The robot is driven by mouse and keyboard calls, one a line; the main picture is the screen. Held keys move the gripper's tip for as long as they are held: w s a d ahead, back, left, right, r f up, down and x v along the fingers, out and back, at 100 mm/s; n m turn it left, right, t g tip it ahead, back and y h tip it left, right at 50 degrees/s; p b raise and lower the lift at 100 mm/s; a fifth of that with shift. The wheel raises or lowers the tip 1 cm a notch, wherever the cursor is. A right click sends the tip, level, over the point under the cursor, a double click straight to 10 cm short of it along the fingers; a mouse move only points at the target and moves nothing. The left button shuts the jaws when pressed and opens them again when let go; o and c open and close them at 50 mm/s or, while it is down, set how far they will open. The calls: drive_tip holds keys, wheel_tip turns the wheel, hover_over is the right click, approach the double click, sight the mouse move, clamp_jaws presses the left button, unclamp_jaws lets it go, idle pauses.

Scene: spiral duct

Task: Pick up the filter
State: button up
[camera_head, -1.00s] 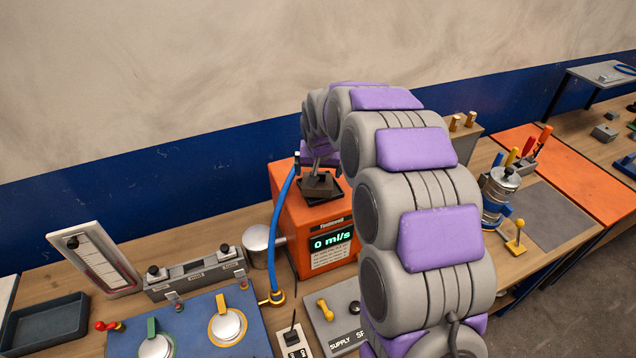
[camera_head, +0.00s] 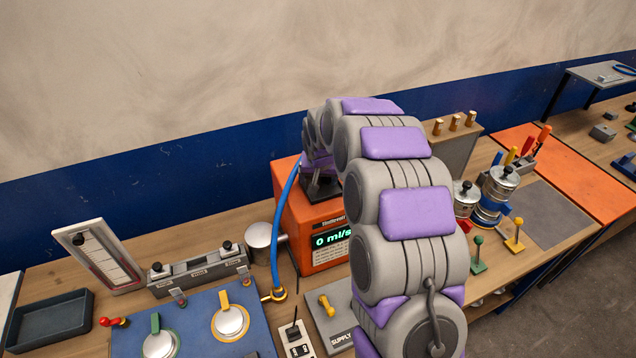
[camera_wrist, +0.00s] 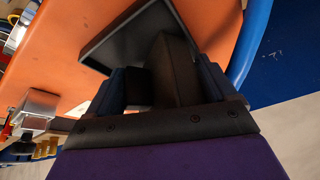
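A dark square plate with a raised block on it, which I take to be the filter (camera_wrist: 172,68), fills the middle of the wrist view. It is at the top of the orange box (camera_head: 293,218) with the green "0 ml/s" display. My gripper (camera_wrist: 160,85) is at this block, one dark blue finger on each side. The right finger looks close against the block. A dark area lies between the left finger and the block, so I cannot tell whether both fingers grip it. In the head view my arm hides part of the box, and the gripper's fingers are hard to make out.
A blue hose (camera_head: 280,225) curves up beside the orange box. A metal cylinder (camera_head: 260,235) stands to its left. A blue panel (camera_head: 200,320) with knobs lies in front. Silver canisters (camera_head: 501,187) and green and yellow levers stand to the right.

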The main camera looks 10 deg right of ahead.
drive_tip(key=shift+w, duration=0.1)
drive_tip(key=shift+c, duration=1.4)
drive_tip(key=shift+d, duration=0.3)
drive_tip(key=c, duration=0.4)
drive_tip(key=shift+w+r, duration=0.1)
drive_tip(key=shift+r, duration=0.05)
drive_tip(key=shift+r, duration=0.1)
drive_tip(key=shift+a+r, duration=0.1)
drive_tip(key=shift+r, duration=0.8)
drive_tip(key=shift+w+r+b, duration=0.1)
drive_tip(key=shift+r+b, duration=0.2)
drive_tip(key=shift+r, duration=0.55)
drive_tip(key=s+a, duration=0.1)
drive_tip(key=s, duration=0.4)
drive_tip(key=s+a+r+b, duration=0.1)
drive_tip(key=s, duration=0.4)
drive_tip(key=s+a, duration=0.1)
drive_tip(key=s, duration=0.5)
drive_tip(key=shift+r+b, duration=0.15)
drive_tip(key=shift+b, duration=0.25)
drive_tip(key=shift+c, duration=0.2)
